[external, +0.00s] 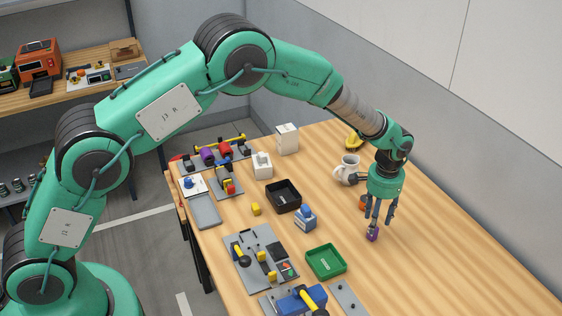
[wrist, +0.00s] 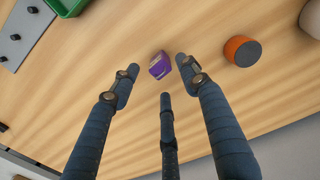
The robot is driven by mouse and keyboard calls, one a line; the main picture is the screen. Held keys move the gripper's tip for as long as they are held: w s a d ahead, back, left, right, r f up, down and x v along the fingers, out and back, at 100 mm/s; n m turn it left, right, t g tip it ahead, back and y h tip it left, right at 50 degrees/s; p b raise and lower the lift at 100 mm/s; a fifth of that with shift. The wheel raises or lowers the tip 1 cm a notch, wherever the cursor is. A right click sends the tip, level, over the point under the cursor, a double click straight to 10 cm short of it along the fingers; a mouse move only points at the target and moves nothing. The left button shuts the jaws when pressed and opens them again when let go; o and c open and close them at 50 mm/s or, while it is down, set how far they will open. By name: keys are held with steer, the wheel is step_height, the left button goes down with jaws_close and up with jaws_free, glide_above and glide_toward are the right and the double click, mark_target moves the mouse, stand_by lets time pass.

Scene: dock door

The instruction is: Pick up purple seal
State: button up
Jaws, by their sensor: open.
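The purple seal (external: 372,234) stands on the wooden table towards the right in the external view. It is a small purple block with a lighter patch, and it also shows in the wrist view (wrist: 160,65). My gripper (external: 378,218) is just above it, pointing down, with its fingers spread. In the wrist view my gripper (wrist: 158,80) has three dark fingers, open and empty. The seal lies between and slightly beyond the fingertips there. I cannot tell whether any finger touches it.
An orange cylinder (wrist: 242,51) stands close by the seal. A green tray (external: 326,262) and a white mug (external: 347,170) are nearby. A black bin (external: 283,196), a blue-topped block (external: 305,218) and a grey tool board (external: 261,258) lie further left. The table's right front is clear.

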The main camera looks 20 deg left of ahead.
stand_by(0.3)
steer(key=shift+a+f, duration=0.1)
steer(key=shift+f, duration=2.5)
steer(key=c, duration=1)
